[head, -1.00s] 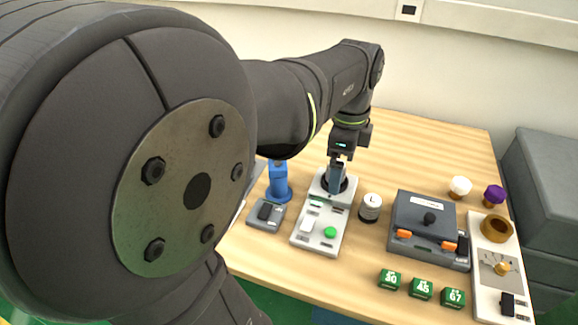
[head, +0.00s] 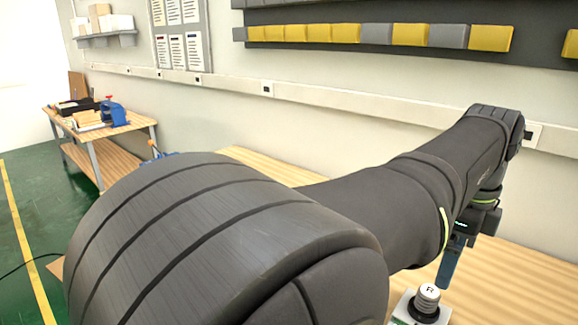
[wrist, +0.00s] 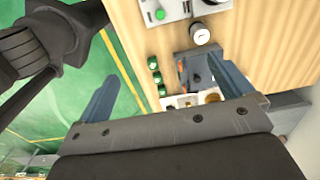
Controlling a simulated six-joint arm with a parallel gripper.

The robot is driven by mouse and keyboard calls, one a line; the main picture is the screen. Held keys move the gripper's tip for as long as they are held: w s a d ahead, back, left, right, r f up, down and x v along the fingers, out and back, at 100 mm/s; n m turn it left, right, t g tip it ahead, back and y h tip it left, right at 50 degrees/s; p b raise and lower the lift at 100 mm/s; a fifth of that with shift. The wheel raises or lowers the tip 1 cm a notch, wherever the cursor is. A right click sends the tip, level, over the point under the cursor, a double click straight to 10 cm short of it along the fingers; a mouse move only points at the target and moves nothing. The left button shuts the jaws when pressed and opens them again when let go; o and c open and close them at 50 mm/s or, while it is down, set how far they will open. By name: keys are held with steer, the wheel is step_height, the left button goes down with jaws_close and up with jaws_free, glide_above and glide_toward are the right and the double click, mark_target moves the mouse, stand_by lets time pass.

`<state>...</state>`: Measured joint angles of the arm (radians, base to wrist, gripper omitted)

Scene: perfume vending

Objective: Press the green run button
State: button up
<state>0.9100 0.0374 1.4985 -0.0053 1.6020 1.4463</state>
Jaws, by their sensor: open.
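The green run button (wrist: 160,14) sits on the white control panel (wrist: 178,9) at the top edge of the wrist view. In the head view only part of the panel (head: 407,309) shows at the bottom edge, and I cannot make out the button there. A white-topped cylinder marked R (head: 428,297) stands upright on the panel. My gripper (wrist: 160,72) is open, with empty space between its two blue-grey fingers. In the head view my gripper (head: 448,265) hangs pointing down, above and behind the panel. It is apart from the button.
In the wrist view a loose white-topped cylinder (wrist: 200,34) stands beside the panel. The wooden table (wrist: 245,50) is clear to the right. A far workbench (head: 103,131) stands at back left.

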jaws_close()
stand_by(1.5)
